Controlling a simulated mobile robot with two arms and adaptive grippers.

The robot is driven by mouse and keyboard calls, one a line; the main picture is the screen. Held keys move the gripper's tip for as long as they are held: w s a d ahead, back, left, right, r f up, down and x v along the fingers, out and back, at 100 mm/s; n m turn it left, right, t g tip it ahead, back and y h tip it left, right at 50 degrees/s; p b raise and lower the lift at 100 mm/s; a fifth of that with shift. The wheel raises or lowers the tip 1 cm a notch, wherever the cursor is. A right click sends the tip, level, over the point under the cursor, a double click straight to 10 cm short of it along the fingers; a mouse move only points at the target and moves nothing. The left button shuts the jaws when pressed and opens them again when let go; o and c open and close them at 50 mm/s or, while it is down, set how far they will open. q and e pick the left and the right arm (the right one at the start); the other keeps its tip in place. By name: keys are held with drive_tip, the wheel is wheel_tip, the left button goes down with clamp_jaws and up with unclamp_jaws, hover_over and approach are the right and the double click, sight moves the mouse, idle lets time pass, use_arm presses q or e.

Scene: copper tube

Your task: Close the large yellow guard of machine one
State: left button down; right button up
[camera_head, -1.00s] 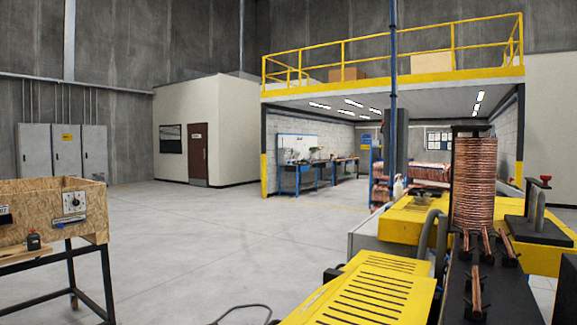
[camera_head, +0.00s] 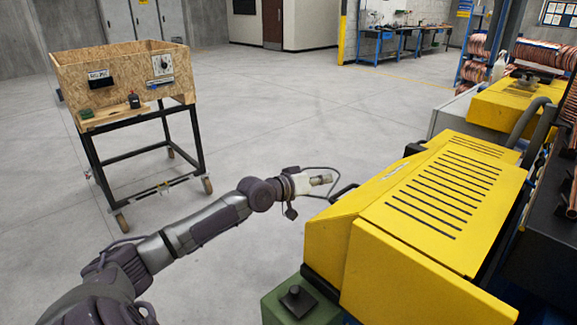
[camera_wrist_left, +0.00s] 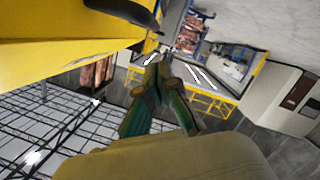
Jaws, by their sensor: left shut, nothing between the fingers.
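The large yellow guard (camera_head: 400,215) with rows of dark slots on top fills the right half of the head view. A dark handle (camera_head: 344,192) sticks out from its left side. My left gripper (camera_head: 328,180) is shut and empty, just left of the handle; whether they touch is unclear. In the left wrist view, the shut fingers (camera_wrist_left: 160,62) meet at the centre, with the guard's yellow surface (camera_wrist_left: 60,42) and part of the dark handle (camera_wrist_left: 122,8) at upper left. My right gripper is not in view.
A green block with a black knob (camera_head: 297,300) stands below the guard's front. A second yellow machine (camera_head: 510,105) and copper coils (camera_head: 480,45) are behind. A wooden crate on a wheeled stand (camera_head: 125,85) is at left. The floor between is clear.

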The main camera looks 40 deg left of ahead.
use_arm(q)
drive_tip(key=b+v, duration=0.1)
drive_tip(key=v, duration=0.9)
drive_tip(key=shift+a+b, duration=0.25)
drive_tip(key=shift+b, duration=0.15)
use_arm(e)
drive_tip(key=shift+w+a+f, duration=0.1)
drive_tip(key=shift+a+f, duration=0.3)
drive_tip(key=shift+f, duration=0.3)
use_arm(q)
drive_tip(key=shift+a+r, duration=0.1)
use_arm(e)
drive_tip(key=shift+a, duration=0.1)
